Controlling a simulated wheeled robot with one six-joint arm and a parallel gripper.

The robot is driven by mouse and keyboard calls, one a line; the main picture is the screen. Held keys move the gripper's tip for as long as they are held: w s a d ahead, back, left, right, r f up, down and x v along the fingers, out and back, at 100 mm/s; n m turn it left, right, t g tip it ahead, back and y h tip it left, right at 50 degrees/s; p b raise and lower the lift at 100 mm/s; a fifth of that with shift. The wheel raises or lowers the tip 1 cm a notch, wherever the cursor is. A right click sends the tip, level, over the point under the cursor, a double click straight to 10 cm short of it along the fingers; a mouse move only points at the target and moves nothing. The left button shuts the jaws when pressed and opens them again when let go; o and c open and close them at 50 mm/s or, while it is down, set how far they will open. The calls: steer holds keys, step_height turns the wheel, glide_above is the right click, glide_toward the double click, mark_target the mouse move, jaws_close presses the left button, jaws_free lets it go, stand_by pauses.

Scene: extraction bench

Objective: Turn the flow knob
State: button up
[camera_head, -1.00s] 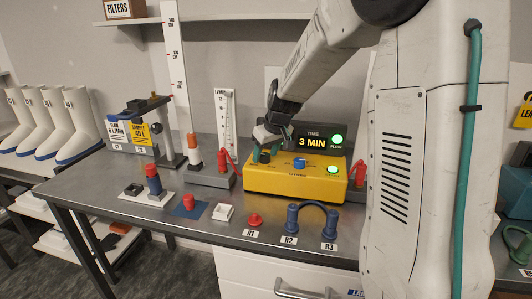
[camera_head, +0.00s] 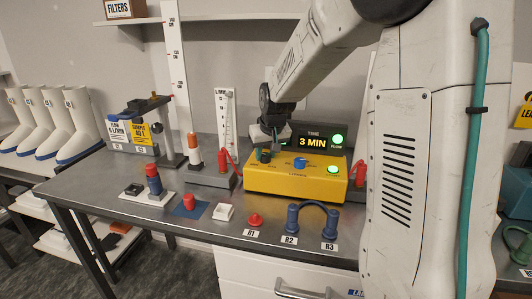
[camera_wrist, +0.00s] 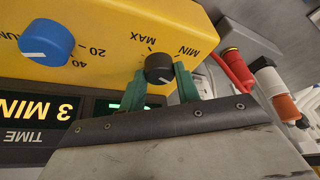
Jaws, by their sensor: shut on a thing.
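The flow knob (camera_wrist: 159,68) is a small black dial on the yellow box (camera_head: 295,182), with MIN and MAX marked around it in the wrist view. A white pointer line shows on its face. My gripper (camera_wrist: 160,92) has its two green fingers on either side of the knob, shut on it. In the head view my gripper (camera_head: 263,155) is at the left end of the box top, and the knob is largely hidden there. A blue knob (camera_wrist: 46,43), marked 20 and 40, sits beside it on the same panel.
A display reading 3 MIN (camera_head: 313,142) and a lit green lamp (camera_head: 338,140) stand behind the box. Red and blue parts (camera_head: 291,218) lie in front.

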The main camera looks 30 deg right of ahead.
steer(key=shift+m+g+h, duration=0.3)
steer(key=shift+m+h, duration=0.2)
steer(key=shift+m, duration=0.6)
steer(key=o, duration=1)
steer(key=shift+a+r, duration=0.1)
steer(key=v, duration=0.7)
steer(key=shift+s+r, duration=0.15)
steer(key=shift+r, duration=0.15)
